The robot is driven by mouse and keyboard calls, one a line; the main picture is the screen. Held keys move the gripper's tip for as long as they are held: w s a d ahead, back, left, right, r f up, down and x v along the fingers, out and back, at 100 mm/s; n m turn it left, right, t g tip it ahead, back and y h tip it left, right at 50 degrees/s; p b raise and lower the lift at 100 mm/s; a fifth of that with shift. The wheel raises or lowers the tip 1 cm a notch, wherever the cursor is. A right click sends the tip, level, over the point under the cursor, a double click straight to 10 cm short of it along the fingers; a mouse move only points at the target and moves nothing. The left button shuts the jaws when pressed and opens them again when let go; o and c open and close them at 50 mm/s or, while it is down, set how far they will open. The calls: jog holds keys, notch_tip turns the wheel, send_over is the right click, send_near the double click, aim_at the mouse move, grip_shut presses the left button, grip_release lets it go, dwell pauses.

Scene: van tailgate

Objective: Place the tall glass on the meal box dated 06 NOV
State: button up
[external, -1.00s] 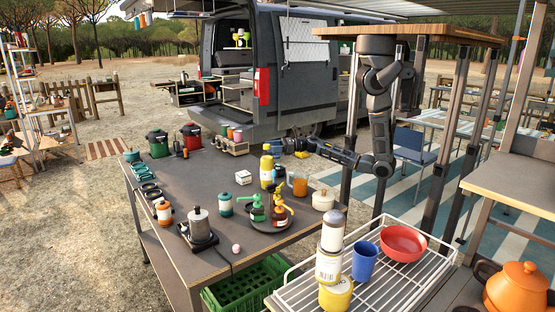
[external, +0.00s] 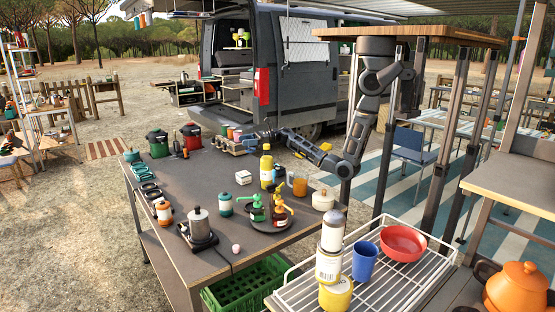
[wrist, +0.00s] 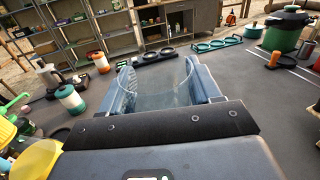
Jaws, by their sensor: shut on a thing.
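My gripper (external: 249,141) reaches over the far right part of the grey table, from an arm hanging at the right. In the wrist view my gripper (wrist: 160,84) is shut on a clear tall glass (wrist: 155,94), with a finger on each side of it. The glass is too small and see-through to make out in the external view. A small white box with dark marks (external: 243,178) stands on the table in front of the gripper. Its print is too small to read, so I cannot tell whether it is the 06 NOV meal box.
Yellow bottles (external: 266,168) and an orange-filled jug (external: 300,187) stand near the arm. A round dark tray (external: 286,223) holds spray bottles. Green (external: 158,144) and red pots stand at the back left. The table's middle (external: 205,180) is largely clear.

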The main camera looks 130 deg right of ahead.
jog(key=shift+w+a+f+p, duration=0.1)
jog(key=shift+w+a+f, duration=0.5)
jog(key=shift+w+f, duration=0.7)
jog(key=shift+w+a+f+p, duration=0.1)
jog(key=shift+w+a+f, duration=0.7)
jog(key=shift+f, duration=0.75)
jog(key=shift+w+a+f+p, duration=0.1)
jog(key=shift+w+a+f, duration=0.3)
jog(key=shift+w+f, duration=0.95)
jog(key=shift+s+f, duration=0.1)
jog(key=shift+f, duration=0.1)
jog(key=shift+f, duration=0.15)
jog(key=o, duration=1.1)
jog(key=shift+c, duration=0.2)
